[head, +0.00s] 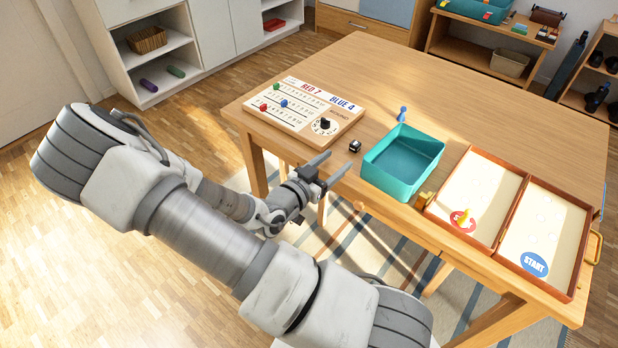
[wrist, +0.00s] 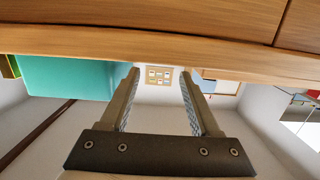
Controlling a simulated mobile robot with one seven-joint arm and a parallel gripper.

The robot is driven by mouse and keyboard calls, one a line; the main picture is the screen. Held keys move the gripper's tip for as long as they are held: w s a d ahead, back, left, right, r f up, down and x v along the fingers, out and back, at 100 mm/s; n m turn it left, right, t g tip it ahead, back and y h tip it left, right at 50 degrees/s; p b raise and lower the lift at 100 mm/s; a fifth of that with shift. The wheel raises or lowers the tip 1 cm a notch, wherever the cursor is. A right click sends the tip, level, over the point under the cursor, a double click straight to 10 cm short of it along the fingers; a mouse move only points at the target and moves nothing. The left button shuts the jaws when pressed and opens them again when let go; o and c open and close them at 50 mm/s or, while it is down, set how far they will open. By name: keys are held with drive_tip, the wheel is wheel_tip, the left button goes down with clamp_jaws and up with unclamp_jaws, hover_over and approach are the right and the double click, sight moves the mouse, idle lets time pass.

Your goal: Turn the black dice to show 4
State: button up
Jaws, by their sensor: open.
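The black dice (head: 355,146) lies on the table near its front edge, between the scoreboard and the teal tray. It is small, with pale pips, and I cannot read which number faces up. My gripper (head: 338,162) is open and empty at the table's front edge, just short of the dice and apart from it. Its two spread fingers also show in the wrist view (wrist: 159,76), with nothing between them. I cannot make out the dice in the wrist view.
The wooden table (head: 440,105) holds a scoreboard (head: 294,107) left of the dice. The teal tray (head: 376,180) stands right of it, with a blue pawn (head: 402,114) behind. An open game case (head: 533,191) lies farther right. The table's back half is clear.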

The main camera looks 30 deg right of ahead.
drive_tip(key=p+v, duration=0.1)
drive_tip(key=v, duration=0.9)
drive_tip(key=shift+a+p, duration=0.35)
drive_tip(key=shift+s, duration=0.1)
